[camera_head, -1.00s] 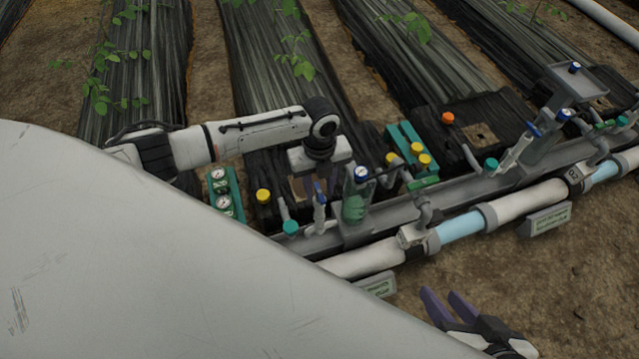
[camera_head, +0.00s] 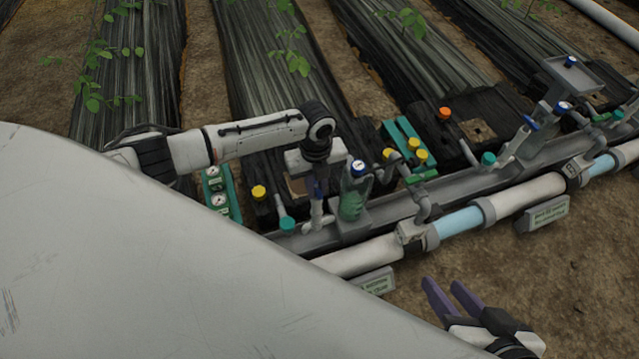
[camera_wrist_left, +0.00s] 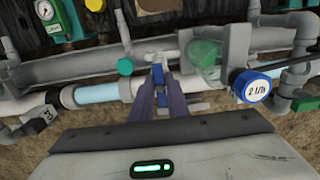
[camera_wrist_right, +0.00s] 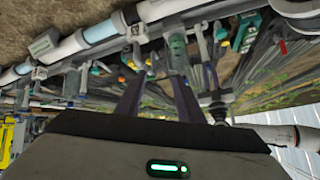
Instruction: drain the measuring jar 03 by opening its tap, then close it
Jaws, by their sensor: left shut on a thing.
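The measuring jar (camera_head: 352,205) is a clear upright cylinder on the grey rail, with green liquid in its lower part. It also shows in the left wrist view (camera_wrist_left: 207,52); I cannot read a number on it. The blue tap handle (camera_wrist_left: 161,98) is on a grey pipe fitting just left of the jar. My left gripper (camera_head: 318,190) reaches down from above and is shut on this handle, its purple fingers (camera_wrist_left: 161,92) on both sides of it. My right gripper (camera_head: 452,297) is open and empty, low over the soil in front of the pipe.
A blue dial knob marked 2 l/h (camera_wrist_left: 251,87) is right of the jar. A teal knob (camera_head: 287,224) and a green gauge panel (camera_head: 216,190) are to the left. The main pipe (camera_head: 365,257) runs along the front. Bare soil (camera_head: 590,270) lies at the lower right.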

